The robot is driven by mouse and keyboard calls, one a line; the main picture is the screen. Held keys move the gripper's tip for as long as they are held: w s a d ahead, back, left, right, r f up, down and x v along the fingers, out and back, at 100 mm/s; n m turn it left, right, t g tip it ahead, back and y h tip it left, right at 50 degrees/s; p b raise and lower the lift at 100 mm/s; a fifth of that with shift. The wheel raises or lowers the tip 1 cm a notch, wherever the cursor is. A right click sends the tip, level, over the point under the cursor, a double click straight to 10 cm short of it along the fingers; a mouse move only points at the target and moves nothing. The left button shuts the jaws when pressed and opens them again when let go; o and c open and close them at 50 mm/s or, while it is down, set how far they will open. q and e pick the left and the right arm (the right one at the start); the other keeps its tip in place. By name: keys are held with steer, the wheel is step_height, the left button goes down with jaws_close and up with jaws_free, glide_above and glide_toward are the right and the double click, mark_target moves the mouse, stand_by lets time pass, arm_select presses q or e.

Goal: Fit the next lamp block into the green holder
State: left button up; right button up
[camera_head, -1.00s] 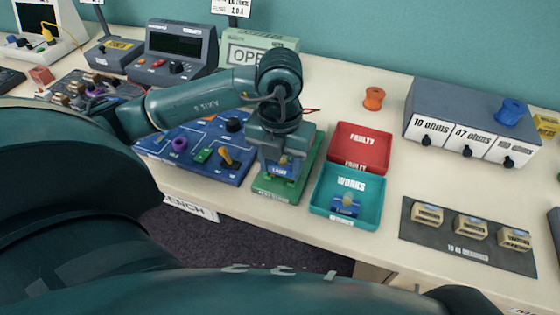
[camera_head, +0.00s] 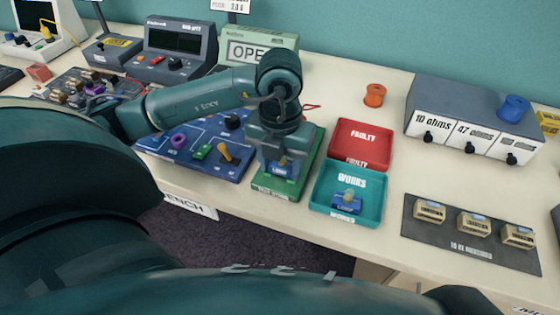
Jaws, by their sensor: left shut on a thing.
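My left gripper (camera_head: 281,160) points down over the green holder (camera_head: 314,147). It is shut on a blue lamp block (camera_head: 280,170), whose labelled front shows between the fingers. The block is at the holder's middle, but the gripper hides most of it. I cannot tell whether it is fully seated or just above the holder. Another blue lamp block (camera_head: 346,204) with a pale bulb lies in the teal WORKS tray (camera_head: 374,201). My right gripper is not in view.
The red FAULTY tray (camera_head: 378,143) is empty, right of the holder. A blue circuit board (camera_head: 233,171) is close on the left. A green meter reading OPE (camera_head: 281,43) stands behind. A grey mat (camera_head: 420,238) with several beige blocks and a resistor box (camera_head: 452,103) are farther right.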

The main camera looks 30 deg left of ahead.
arm_select(q)
steer(key=o, duration=1.5)
steer(key=shift+o, duration=0.2)
steer(key=shift+r+p, duration=2.9)
steer(key=shift+r, duration=1.15)
